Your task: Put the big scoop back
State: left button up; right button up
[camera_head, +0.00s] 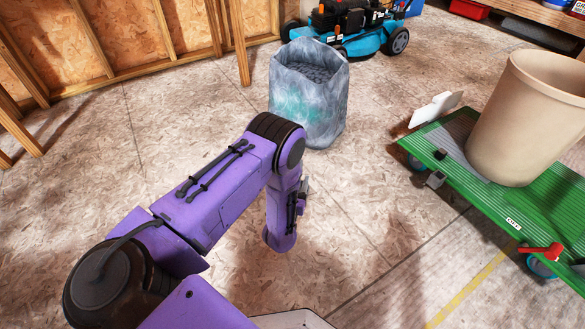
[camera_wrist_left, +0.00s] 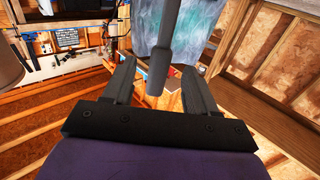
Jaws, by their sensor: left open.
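A dark grey rod (camera_wrist_left: 157,75), which looks like a handle, reaches in from the top of the left wrist view. Its rounded end lies between the fingers of my left gripper (camera_wrist_left: 160,68). The gripper is open around it, with a gap showing on both sides. What the rod belongs to is cut off, so I cannot tell whether it is the big scoop. In the head view my purple forearm hides the gripper and the rod. A grey-teal sack (camera_head: 308,108), open at the top and filled with dark granules, stands behind my arm. My right gripper is not in view.
A green cart (camera_head: 460,185) on the right carries a beige bucket (camera_head: 530,120). A white angled piece (camera_head: 435,108) shows at the cart's far left edge. A turquoise mower (camera_head: 360,38) stands behind the sack. The floor between my arm and the cart is clear.

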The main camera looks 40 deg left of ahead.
pick_arm(q)
jog(key=p+v, duration=0.1)
jog(key=v, duration=0.4)
jog(key=shift+s+d+p, duration=0.15)
jog(key=shift+s+p, duration=0.15)
jog(key=shift+p, duration=0.05)
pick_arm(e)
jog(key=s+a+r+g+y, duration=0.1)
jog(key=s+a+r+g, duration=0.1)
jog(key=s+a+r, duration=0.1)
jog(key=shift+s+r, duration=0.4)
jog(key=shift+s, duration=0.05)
pick_arm(q)
jog(key=shift+f, duration=0.1)
